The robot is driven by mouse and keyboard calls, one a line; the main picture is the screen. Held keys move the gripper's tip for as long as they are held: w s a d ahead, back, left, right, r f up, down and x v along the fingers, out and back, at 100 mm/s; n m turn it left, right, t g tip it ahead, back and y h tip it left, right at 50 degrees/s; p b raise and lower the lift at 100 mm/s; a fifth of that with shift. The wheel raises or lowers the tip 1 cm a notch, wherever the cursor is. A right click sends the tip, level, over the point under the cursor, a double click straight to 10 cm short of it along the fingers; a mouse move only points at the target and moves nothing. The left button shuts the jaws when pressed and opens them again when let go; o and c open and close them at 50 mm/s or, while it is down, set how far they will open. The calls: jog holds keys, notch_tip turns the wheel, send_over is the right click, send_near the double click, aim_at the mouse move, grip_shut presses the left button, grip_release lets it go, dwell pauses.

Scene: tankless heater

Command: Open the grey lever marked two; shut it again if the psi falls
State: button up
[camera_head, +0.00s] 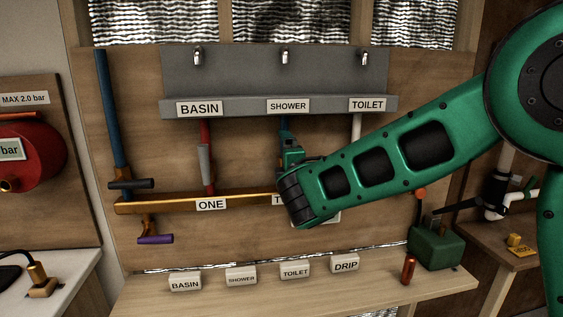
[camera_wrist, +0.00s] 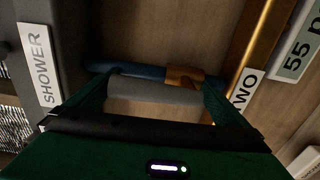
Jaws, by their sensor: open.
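The grey lever (camera_wrist: 155,91) at the TWO label (camera_wrist: 243,95) shows in the wrist view, lying along a blue pipe (camera_wrist: 135,70) with a brass valve body (camera_wrist: 184,78). My gripper (camera_wrist: 156,84) is open, its green fingers near the two ends of the lever. I cannot tell whether they touch it. A psi sign (camera_wrist: 299,45) is cut off at the edge; "55 p" is readable. In the head view, my gripper (camera_head: 288,172) and arm hide the lever and most of the TWO label.
Lever ONE (camera_head: 204,165) lies along the red pipe to the left. A dark lever (camera_head: 131,184) and a purple lever (camera_head: 155,239) sit further left. The brass pipe (camera_head: 160,203) runs below. The SHOWER shelf (camera_head: 235,105) is above. A green box (camera_head: 436,247) stands at lower right.

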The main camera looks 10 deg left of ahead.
jog(key=v, duration=1)
jog(key=w+d+f+m+g+h, duration=0.1)
jog(key=d+f+m+g+h, duration=0.2)
jog(key=d, duration=0.7)
jog(key=w+d+f+m+h, duration=0.1)
jog(key=d+f+m+h, duration=0.3)
jog(key=d, duration=0.7)
jog(key=s+d+f+m+g+h, duration=0.1)
jog(key=s+d+m+g, duration=0.2)
jog(key=d, duration=0.4)
jog(key=s+d+f+m+g+h, duration=0.15)
jog(key=d+m, duration=0.25)
jog(key=d, duration=0.4)
jog(key=s+d+f+m+g, duration=0.2)
jog(key=s+d+m, duration=0.15)
jog(key=s, duration=0.25)
jog(key=s+d+f+m+g+y, duration=0.1)
jog(key=s+d+f+m+g, duration=0.1)
jog(key=s+d, duration=0.3)
jog(key=s+d+f+m+g, duration=0.2)
jog(key=s+d+m, duration=0.1)
jog(key=s, duration=0.4)
jog(key=s+a+f+m+g+y, duration=0.1)
jog(key=s+f+m+g+y, duration=0.1)
jog(key=s, duration=1.4)
jog(key=m+g+y, duration=0.1)
jog(key=m+g, duration=0.1)
jog(key=m, duration=0.1)
jog(key=shift+a+y, duration=0.3)
jog(key=shift+y, duration=0.05)
